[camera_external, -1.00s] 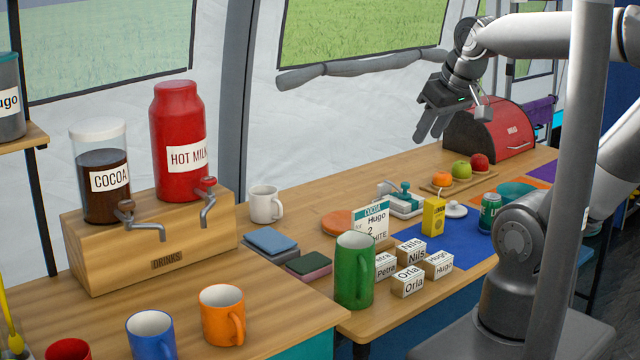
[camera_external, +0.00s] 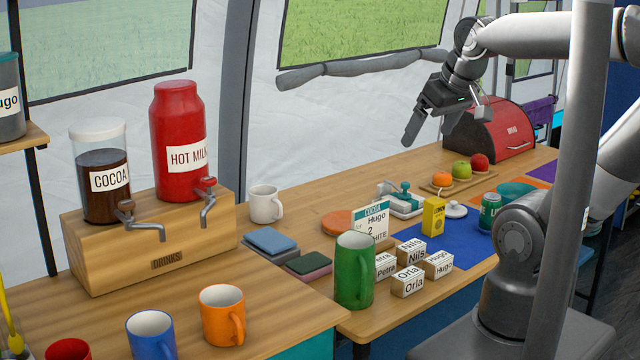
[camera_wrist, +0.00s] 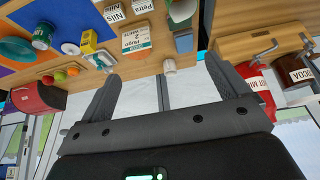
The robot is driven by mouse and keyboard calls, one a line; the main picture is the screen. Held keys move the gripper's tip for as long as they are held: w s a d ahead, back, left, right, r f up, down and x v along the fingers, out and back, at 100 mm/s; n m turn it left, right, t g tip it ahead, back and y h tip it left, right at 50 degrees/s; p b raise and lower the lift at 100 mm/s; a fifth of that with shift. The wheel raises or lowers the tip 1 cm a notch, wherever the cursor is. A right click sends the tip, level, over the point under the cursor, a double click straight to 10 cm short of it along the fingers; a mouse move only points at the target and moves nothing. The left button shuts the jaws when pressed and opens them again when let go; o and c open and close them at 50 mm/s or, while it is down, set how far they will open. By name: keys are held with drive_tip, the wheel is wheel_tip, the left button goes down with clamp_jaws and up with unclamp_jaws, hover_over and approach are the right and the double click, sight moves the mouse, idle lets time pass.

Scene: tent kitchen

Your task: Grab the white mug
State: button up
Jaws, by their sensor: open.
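The white mug (camera_external: 265,204) stands upright on the wooden counter, just right of the drinks stand, its handle toward the right. In the wrist view a small white mug (camera_wrist: 169,66) shows past the fingers, near the counter's edge. My gripper (camera_external: 424,125) is open and empty, high above the counter to the right of the mug and well apart from it. In the wrist view its two fingers (camera_wrist: 162,82) are spread wide with nothing between them close by.
The drinks stand (camera_external: 150,240) with its taps is left of the mug. Blue folded cloths (camera_external: 270,240) lie in front of it. A green mug (camera_external: 354,275), card (camera_external: 372,222) and orange plate (camera_external: 342,222) are to the right. Tent wall (camera_external: 330,130) rises behind.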

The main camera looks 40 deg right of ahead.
drive_tip(key=shift+o, duration=0.3)
drive_tip(key=w+r, duration=0.3)
drive_tip(key=w, duration=1.2)
hover_over(264, 198)
drive_tip(key=s+d, duration=0.2)
drive_tip(key=s, duration=1)
wheel_tip(264, 198, down, 12)
drive_tip(key=r, duration=0.1)
drive_tip(key=shift+n+g, duration=0.5)
drive_tip(key=shift+w+r+x, duration=0.25)
drive_tip(key=shift+w+x, duration=0.35)
drive_tip(key=shift+x, duration=4.35)
drive_tip(key=shift+w+r+x, duration=0.25)
drive_tip(key=shift+w+x, duration=0.35)
drive_tip(key=shift+x, duration=4.35)
drive_tip(key=shift+w+r+x, duration=0.25)
drive_tip(key=shift+w+x, duration=0.35)
drive_tip(key=shift+x, duration=4.35)
drive_tip(key=c, duration=1.1)
